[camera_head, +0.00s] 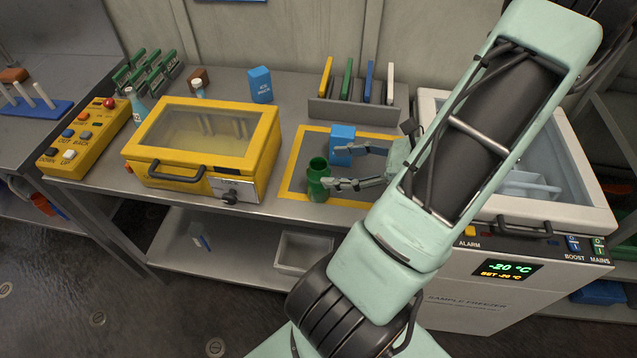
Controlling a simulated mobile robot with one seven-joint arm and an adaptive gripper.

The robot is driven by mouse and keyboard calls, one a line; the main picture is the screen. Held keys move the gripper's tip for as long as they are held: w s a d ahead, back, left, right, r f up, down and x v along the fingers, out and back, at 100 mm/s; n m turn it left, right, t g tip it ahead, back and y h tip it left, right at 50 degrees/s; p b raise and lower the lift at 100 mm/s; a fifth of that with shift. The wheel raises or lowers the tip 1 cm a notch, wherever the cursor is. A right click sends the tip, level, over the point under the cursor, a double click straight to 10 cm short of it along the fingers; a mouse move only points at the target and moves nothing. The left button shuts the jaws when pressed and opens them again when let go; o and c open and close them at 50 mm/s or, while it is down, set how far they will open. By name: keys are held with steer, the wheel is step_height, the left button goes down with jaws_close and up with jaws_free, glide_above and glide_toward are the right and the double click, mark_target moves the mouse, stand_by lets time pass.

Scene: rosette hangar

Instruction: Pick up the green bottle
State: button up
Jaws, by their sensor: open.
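A green bottle (316,180) stands upright on the dark mat with a yellow border (291,175) on the metal bench. My gripper (328,165) reaches in from the right with its two fingers spread apart. The near finger is close to the bottle's right side, and I cannot tell if it touches. The far finger is beside a blue box (342,136) that stands behind the bottle. Nothing shows held between the fingers.
A yellow case with a clear lid (205,130) stands left of the mat. A rack of coloured plates (352,108) is behind it. The open sample freezer (560,215) is at right. A yellow button panel (83,137) is at far left.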

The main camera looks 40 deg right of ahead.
mark_target(328, 167)
steer(key=x, duration=0.5)
steer(key=shift+w+a+f+p, duration=0.1)
steer(key=shift+a+f+p, duration=0.05)
steer(key=shift+p, duration=0.15)
steer(key=c, duration=1.1)
steer(key=shift+o, duration=0.2)
